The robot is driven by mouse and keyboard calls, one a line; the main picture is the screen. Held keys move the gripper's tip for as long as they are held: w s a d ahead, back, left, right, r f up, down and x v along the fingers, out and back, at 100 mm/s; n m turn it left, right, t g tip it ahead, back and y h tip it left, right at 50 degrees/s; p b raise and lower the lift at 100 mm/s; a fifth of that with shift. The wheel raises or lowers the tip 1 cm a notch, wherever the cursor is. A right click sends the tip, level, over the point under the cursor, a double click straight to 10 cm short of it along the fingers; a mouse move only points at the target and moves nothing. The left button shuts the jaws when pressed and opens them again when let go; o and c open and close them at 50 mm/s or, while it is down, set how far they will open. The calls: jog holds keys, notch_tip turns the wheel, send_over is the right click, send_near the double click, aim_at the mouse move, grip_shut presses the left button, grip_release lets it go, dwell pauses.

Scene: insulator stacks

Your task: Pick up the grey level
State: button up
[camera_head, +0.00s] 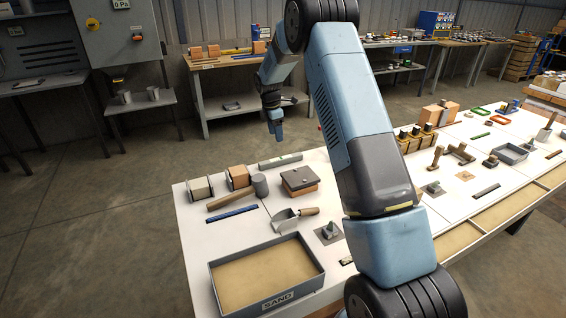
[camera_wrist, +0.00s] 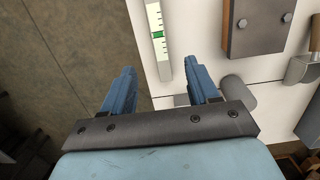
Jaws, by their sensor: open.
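The grey level (camera_head: 280,161) lies flat near the far edge of the white table. In the wrist view the level (camera_wrist: 157,30) is a pale bar with a green vial, running up out of the picture. My gripper (camera_head: 275,132) hangs above the far table edge, near the level. In the wrist view my gripper (camera_wrist: 160,72) is open, with nothing held. The level's near end appears between the two fingertips there, closer to the right one. The exact height gap cannot be told.
A mallet (camera_head: 260,185), a brown block with a grey plate (camera_head: 299,179), a trowel (camera_head: 290,216) and a blue bar (camera_head: 232,215) lie near the level. A sand tray (camera_head: 317,276) stands at the front. The floor beyond the far table edge is clear.

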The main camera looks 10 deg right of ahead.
send_over(281, 158)
jog(key=a, duration=0.1)
jog(key=f, duration=0.7)
jog(key=shift+s+a+f, duration=0.2)
jog(key=shift+s+f, duration=0.1)
jog(key=shift+s, duration=0.05)
jog(key=shift+w+d+f, duration=0.1)
jog(key=shift+d+f, duration=0.1)
jog(key=shift+f, duration=0.75)
jog(key=shift+w+d+f, duration=0.15)
jog(key=shift+f, duration=0.85)
jog(key=shift+w+d+f, duration=0.1)
jog(key=shift+d+f, duration=0.1)
jog(key=shift+f, duration=0.75)
grip_shut()
